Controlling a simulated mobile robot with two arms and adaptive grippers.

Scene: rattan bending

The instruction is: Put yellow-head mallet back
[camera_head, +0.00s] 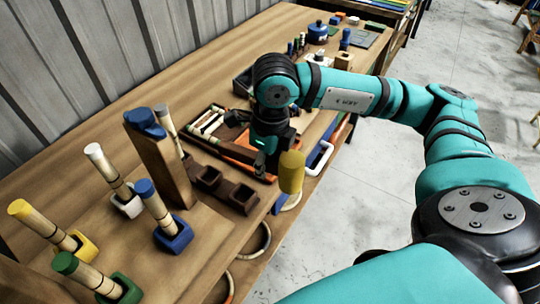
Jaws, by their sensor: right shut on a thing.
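The yellow-head mallet (291,172) shows as a yellow cylinder beside my right gripper (270,163), over the front edge of the workbench. My right gripper points down and is shut on the mallet; the jaws and dark wrist hide most of the grip. A pale, curved piece lies just below the yellow head, and I cannot tell if it is part of the mallet. Small brown square holders (208,178) stand to the left of the gripper, near the bench edge. My left gripper is not in view.
A tray (192,137) with pale sticks lies left of the gripper. Bare bench surface lies at back left.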

